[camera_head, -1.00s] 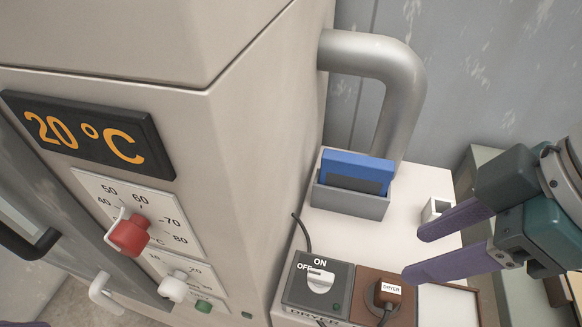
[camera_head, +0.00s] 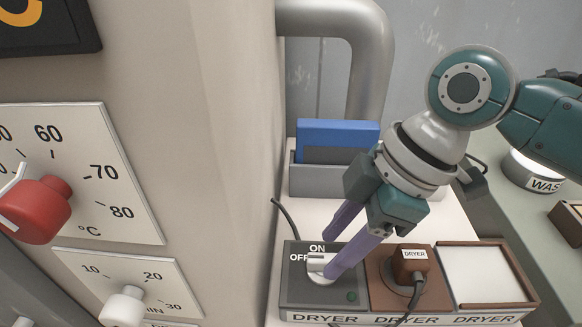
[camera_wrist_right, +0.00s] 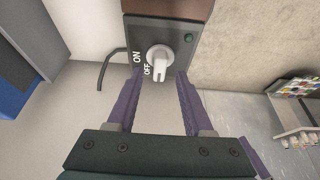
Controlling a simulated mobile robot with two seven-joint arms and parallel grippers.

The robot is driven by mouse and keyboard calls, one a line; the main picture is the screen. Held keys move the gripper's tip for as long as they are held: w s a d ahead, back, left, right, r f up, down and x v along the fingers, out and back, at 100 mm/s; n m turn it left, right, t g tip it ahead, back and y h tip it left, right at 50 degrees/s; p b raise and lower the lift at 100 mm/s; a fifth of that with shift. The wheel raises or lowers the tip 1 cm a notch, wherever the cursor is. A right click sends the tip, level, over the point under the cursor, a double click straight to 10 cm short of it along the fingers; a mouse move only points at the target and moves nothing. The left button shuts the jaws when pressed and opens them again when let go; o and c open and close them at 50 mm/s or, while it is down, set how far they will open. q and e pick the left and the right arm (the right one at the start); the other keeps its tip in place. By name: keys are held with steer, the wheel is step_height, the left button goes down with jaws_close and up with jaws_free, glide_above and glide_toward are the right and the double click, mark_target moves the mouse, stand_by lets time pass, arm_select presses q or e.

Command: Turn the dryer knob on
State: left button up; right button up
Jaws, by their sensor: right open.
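The dryer knob (camera_head: 316,263) is a white rotary knob on a dark grey switch panel (camera_head: 300,287), with ON and OFF printed beside it. It also shows in the right wrist view (camera_wrist_right: 159,58), its handle pointing nearer to OFF than to ON. My right gripper (camera_head: 328,254) is open, its purple fingers reaching down to the knob. In the right wrist view the fingertips (camera_wrist_right: 159,74) lie on either side of the knob's handle; I cannot tell whether they touch it. One finger partly hides the knob in the head view. My left gripper is not in view.
A brown socket block with a DRYER plug (camera_head: 412,262) and its cable sits right of the panel, beside a brown-framed white tray (camera_head: 530,288). A blue item in a grey holder (camera_head: 340,182) stands behind. The oven cabinet with its red knob (camera_head: 38,208) fills the left.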

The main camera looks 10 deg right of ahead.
steer(key=shift+x, duration=0.95)
steer(key=shift+c, duration=0.3)
jaws_close()
